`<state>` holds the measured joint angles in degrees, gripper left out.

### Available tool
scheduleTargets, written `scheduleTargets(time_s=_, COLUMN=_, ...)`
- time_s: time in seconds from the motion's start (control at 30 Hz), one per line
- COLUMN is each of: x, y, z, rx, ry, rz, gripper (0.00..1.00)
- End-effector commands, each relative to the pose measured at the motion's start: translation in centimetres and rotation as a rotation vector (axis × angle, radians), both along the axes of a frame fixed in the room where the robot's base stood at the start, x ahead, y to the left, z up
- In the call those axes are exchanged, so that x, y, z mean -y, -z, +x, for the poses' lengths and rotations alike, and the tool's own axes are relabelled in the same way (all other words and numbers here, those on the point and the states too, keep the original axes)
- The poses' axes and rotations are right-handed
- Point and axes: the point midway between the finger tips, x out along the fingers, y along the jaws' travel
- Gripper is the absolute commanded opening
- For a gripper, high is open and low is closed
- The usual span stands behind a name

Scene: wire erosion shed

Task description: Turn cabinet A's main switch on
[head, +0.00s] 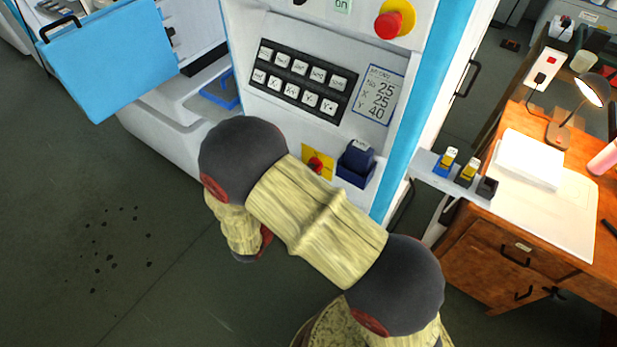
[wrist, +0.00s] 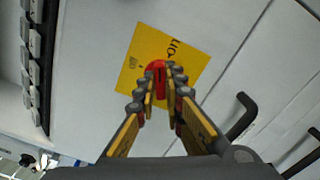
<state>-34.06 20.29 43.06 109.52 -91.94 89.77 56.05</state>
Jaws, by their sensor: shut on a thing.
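In the wrist view, a red rotary switch knob (wrist: 157,70) sits on a yellow plate (wrist: 143,43) fixed to a pale panel. In the head view, a red knob (head: 317,164) on a yellow plate (head: 321,151) shows just past my arm on the white and blue cabinet (head: 412,115). I cannot tell whether it is the same switch. My gripper is hidden there.
A black keypad (head: 299,80) and a red mushroom button (head: 389,25) are on the cabinet. A dark blue box (head: 354,175) is beside the yellow plate. A black handle (wrist: 243,117) lies right of my gripper. A wooden desk (head: 483,262) with a lamp stands at right; open floor at left.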

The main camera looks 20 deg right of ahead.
Motion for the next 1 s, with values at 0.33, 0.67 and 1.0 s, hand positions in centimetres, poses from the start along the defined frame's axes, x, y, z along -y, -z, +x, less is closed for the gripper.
scheduleTargets(time_s=0.33, x=0.04, y=0.49, z=-0.06, rx=0.232, ry=0.000, rz=0.169, gripper=0.00)
scheduleTargets(time_s=0.67, x=0.05, y=0.42, z=-0.07, rx=0.358, ry=0.000, rz=0.261, gripper=0.00)
scheduleTargets(time_s=1.0, x=0.06, y=0.35, z=-0.09, rx=0.390, ry=0.001, rz=0.286, gripper=0.00)
